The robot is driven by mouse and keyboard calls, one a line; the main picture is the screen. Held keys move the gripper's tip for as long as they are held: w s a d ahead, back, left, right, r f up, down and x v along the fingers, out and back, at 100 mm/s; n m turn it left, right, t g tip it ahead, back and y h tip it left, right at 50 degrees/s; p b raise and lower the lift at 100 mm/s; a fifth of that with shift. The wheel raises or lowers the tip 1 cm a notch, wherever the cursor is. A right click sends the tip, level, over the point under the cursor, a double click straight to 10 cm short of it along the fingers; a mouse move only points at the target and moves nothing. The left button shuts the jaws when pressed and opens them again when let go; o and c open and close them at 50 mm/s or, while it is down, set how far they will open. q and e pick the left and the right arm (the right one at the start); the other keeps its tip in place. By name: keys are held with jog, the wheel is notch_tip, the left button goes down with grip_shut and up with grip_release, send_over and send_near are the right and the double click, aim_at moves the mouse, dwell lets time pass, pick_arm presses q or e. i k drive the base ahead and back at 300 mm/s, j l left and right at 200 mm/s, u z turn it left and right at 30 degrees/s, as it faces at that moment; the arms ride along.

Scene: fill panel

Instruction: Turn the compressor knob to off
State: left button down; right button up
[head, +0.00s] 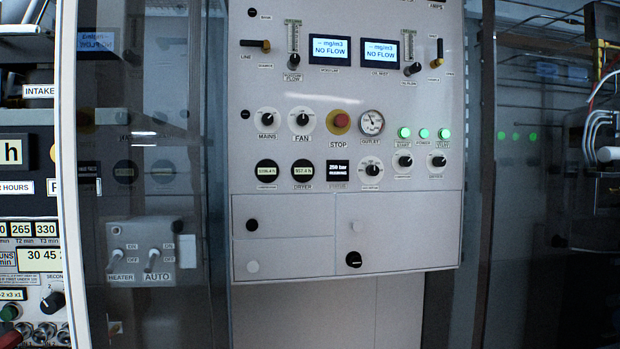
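The fill panel (350,215) faces me in the middle of the head view. The labels under these last knobs are too small to read surely, so I cannot tell which is the compressor knob. The status display (339,171) reads 250 bar and a blurred word like running. Neither gripper is in view.
A red STOP button (339,122) and an outlet gauge (371,123) sit near the knobs. Three green lamps (424,134) are lit. Two screens (330,50) read NO FLOW. Dark glassy panels (150,200) flank the panel. Nothing blocks its front.

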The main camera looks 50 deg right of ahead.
aim_at(404, 161)
jog(key=z, duration=2.15)
